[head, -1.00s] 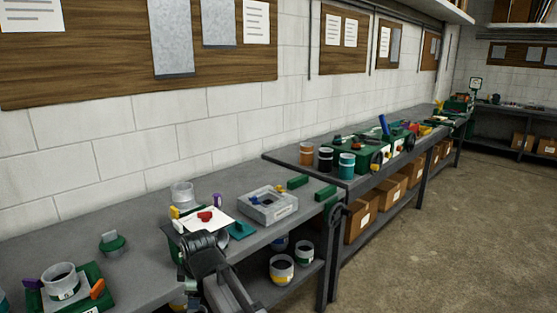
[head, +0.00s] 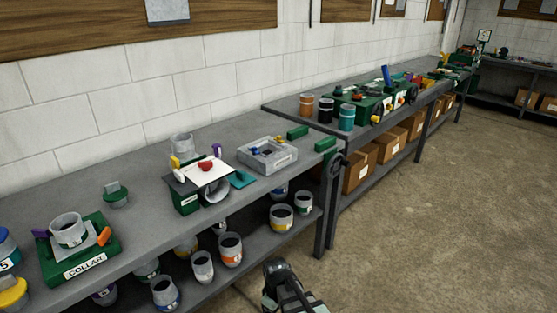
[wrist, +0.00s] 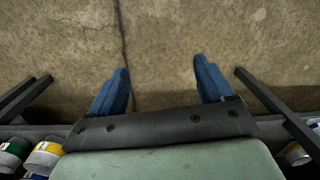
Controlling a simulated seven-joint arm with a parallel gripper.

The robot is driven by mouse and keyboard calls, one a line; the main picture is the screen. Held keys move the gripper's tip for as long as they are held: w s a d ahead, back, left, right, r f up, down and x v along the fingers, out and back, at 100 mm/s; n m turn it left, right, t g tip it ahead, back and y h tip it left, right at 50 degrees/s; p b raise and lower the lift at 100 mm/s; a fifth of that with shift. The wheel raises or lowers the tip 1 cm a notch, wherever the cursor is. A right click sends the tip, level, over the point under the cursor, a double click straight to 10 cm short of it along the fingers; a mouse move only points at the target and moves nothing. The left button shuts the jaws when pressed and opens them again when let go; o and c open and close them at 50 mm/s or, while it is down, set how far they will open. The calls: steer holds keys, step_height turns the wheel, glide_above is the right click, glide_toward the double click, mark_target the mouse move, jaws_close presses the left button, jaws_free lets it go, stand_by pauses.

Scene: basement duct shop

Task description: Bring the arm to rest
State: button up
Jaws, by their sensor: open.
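My gripper shows in the wrist view (wrist: 160,88) with its two blue fingers spread apart and nothing between them. Below and beyond the fingers is bare concrete floor. In the head view my arm's end is at the bottom centre, in front of the bench and apart from it. The fingertips cannot be made out there.
A grey workbench (head: 130,168) holds a green collar fixture (head: 60,262), a grey block fixture (head: 283,160) and a white card (head: 207,170). Its lower shelf carries several ringed cans, one with an orange band (head: 230,249). The floor (head: 420,220) at right is clear.

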steer(key=s+d+f+m+g, duration=0.3)
steer(key=s+d+f+m, duration=0.2)
steer(key=s+d+f, duration=0.75)
steer(key=s+d+f+m+g, duration=0.1)
steer(key=s+d+f+m, duration=0.1)
steer(key=s, duration=0.6)
steer(key=s+d+f+m+g, duration=0.2)
steer(key=s+f, duration=0.3)
steer(key=s, duration=0.4)
steer(key=shift+s+d+f+m, duration=0.15)
steer(key=shift+s+d+m, duration=0.1)
steer(key=shift+d+m, duration=0.5)
steer(key=shift+a, duration=0.15)
steer(key=shift+c, duration=0.4)
